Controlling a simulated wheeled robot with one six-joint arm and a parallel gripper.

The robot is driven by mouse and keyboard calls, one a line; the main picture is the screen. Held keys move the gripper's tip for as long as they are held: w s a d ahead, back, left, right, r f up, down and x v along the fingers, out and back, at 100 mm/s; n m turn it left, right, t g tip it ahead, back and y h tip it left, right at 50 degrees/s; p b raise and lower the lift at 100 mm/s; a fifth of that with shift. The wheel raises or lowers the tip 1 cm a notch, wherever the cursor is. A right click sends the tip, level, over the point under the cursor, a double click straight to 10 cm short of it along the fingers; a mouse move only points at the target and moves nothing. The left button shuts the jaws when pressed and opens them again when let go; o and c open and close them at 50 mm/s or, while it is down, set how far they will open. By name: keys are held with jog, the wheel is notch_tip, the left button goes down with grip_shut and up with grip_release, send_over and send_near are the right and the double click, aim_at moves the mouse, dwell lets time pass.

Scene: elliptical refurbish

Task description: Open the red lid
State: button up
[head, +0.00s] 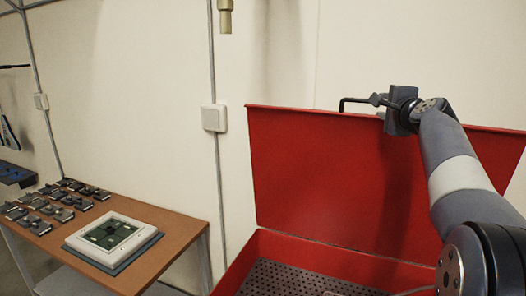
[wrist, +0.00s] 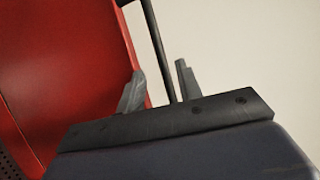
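The red lid (head: 320,175) stands raised, near upright, at the back of a red box in the head view. It also fills the left of the wrist view (wrist: 65,70). A thin dark bar handle (head: 352,100) sticks out at the lid's top edge. My gripper (head: 378,100) is at that top edge, beside the handle. In the wrist view, the dark handle bar (wrist: 158,45) runs between the two fingers of my gripper (wrist: 160,85), with a visible gap to the fingers. The fingers are apart. Contact with the bar cannot be made out.
The red box (head: 262,250) is open below the lid, with a dark perforated tray (head: 290,280) inside. A brown table (head: 165,222) at left holds a white-framed device (head: 110,233) and several small dark parts (head: 50,203). A wall with a white switch box (head: 213,118) stands behind.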

jog(key=s+b, duration=0.1)
jog(key=s, duration=0.3)
jog(key=shift+s+r, duration=0.15)
jog(key=shift+r, duration=0.05)
jog(key=shift+a+f, duration=0.1)
jog(key=shift+a, duration=0.05)
